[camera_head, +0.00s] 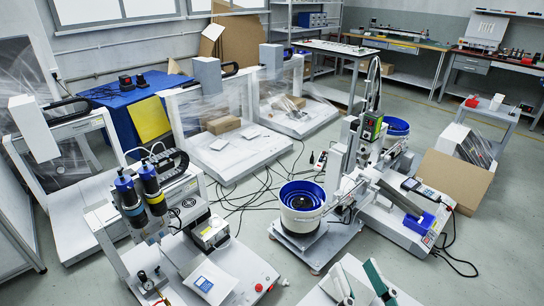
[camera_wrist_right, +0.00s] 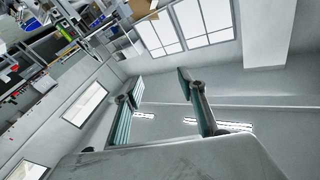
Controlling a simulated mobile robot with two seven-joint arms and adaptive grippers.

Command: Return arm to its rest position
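My right gripper (camera_head: 355,270) is at the bottom edge of the head view, right of centre. Its two fingers with green pads stand apart, with nothing between them. In the right wrist view, the same gripper (camera_wrist_right: 161,80) shows spread fingers, tilted against a grey wall and windows. The gantry screwdriver machine (camera_head: 165,235) stands at the lower left of the head view, with two blue-topped dark cylinders (camera_head: 140,190). The gripper is to its right, apart from it in the picture. My left gripper is not in view.
A white feeder with a blue bowl (camera_head: 301,196) stands beyond the right gripper. Another machine (camera_head: 400,205) with a blue tray is to its right, near a cardboard sheet (camera_head: 455,180). Cables (camera_head: 250,190) lie on the floor. Grey floor is clear at the lower right.

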